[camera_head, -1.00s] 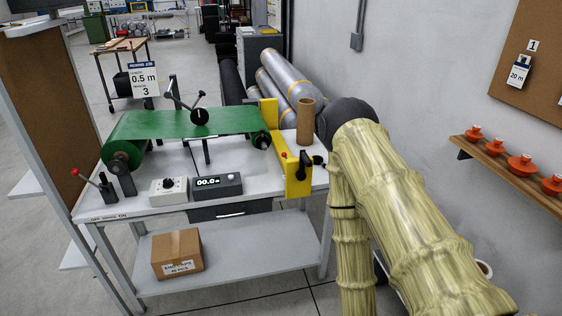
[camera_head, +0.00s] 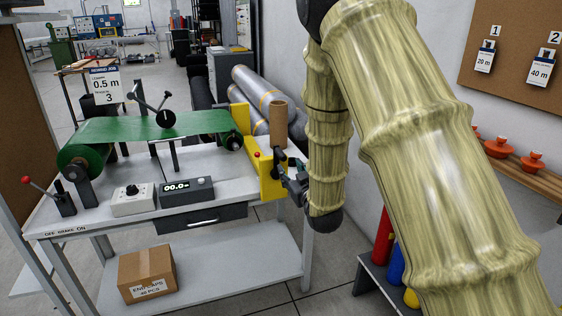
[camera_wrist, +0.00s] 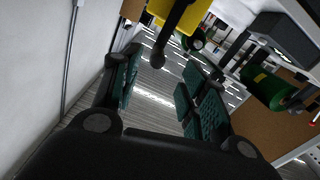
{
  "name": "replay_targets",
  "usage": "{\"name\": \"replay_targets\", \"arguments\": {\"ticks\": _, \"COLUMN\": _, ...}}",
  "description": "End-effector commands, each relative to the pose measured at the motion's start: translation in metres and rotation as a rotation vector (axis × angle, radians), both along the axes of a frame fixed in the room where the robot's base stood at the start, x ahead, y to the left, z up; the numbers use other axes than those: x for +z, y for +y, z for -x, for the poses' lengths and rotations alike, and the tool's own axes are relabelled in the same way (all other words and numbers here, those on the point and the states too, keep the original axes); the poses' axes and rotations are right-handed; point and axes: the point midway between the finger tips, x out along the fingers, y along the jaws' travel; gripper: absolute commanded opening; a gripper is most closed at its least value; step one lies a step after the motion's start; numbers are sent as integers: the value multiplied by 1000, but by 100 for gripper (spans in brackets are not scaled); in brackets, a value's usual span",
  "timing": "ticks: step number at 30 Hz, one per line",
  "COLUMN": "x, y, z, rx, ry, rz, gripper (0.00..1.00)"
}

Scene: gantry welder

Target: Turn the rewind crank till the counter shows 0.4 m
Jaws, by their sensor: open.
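The rewind crank (camera_head: 279,158) is black and sits on the yellow plate (camera_head: 267,178) at the bench's right end. My gripper (camera_head: 292,184) is close to it, partly hidden by my arm. In the wrist view my gripper (camera_wrist: 160,72) is open, with green-padded fingers apart. The crank's dark arm and round knob (camera_wrist: 158,60) show between the fingertips; I cannot tell whether they touch. The counter (camera_head: 187,191) is a dark box with a lit display that seems to read 00.0; its last digit is unclear. The green roll material (camera_head: 150,128) spans the rollers.
A job card (camera_head: 107,85) reads 0.5 m and 3. A cardboard tube (camera_head: 278,122) stands behind the plate. A red-knobbed lever (camera_head: 62,198) and a grey dial box (camera_head: 133,199) are on the bench.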

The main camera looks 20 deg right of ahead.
Motion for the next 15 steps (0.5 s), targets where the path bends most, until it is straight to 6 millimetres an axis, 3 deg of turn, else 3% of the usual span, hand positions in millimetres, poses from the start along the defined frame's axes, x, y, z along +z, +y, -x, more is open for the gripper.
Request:
{"name": "replay_targets", "arguments": {"ticks": 8, "x": 10, "y": 0, "z": -22, "rx": 3, "ry": -22, "rz": 4, "gripper": 43}}
{"name": "replay_targets", "arguments": {"ticks": 15, "x": 10, "y": 2, "z": -61, "rx": 3, "ry": -21, "rz": 4, "gripper": 43}}
